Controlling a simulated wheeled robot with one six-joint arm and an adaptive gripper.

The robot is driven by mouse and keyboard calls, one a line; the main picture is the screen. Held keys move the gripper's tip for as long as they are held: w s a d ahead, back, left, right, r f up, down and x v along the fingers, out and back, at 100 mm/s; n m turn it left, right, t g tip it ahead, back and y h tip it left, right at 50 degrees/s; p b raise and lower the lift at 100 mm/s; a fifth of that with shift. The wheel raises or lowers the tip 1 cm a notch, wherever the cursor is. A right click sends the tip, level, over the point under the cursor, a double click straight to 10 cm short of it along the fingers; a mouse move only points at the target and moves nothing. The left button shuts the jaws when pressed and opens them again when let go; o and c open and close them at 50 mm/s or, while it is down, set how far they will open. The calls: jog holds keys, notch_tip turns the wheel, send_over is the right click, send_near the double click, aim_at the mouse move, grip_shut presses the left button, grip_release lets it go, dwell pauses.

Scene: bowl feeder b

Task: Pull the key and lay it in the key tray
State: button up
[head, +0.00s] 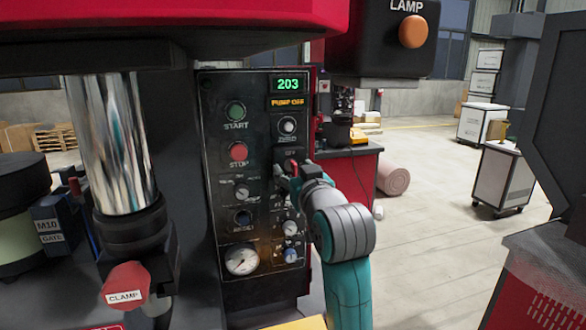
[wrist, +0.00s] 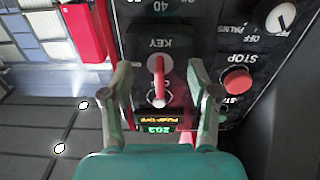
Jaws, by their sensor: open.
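The key (wrist: 157,68) is a red piece standing out of the panel beside a KEY label in the wrist view. My gripper (wrist: 160,80) is open, with one finger on each side of the key and visible gaps between. In the head view my gripper (head: 284,178) is at the right part of the black control panel (head: 262,215), and a small red part of the key shows just above it. I cannot make out a key tray in either view.
Left of the panel stand a shiny column (head: 112,140) and a red CLAMP knob (head: 126,287). The STOP button (head: 238,152) and START button (head: 235,111) are on the panel. A lamp box (head: 385,45) hangs above right. Open floor lies to the right.

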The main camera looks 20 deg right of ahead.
aim_at(296, 173)
dwell(0.9)
grip_shut()
jog(key=shift+s, duration=0.1)
jog(key=shift+s+f, duration=0.1)
jog(key=shift+s, duration=2.75)
jog(key=shift+s, duration=0.1)
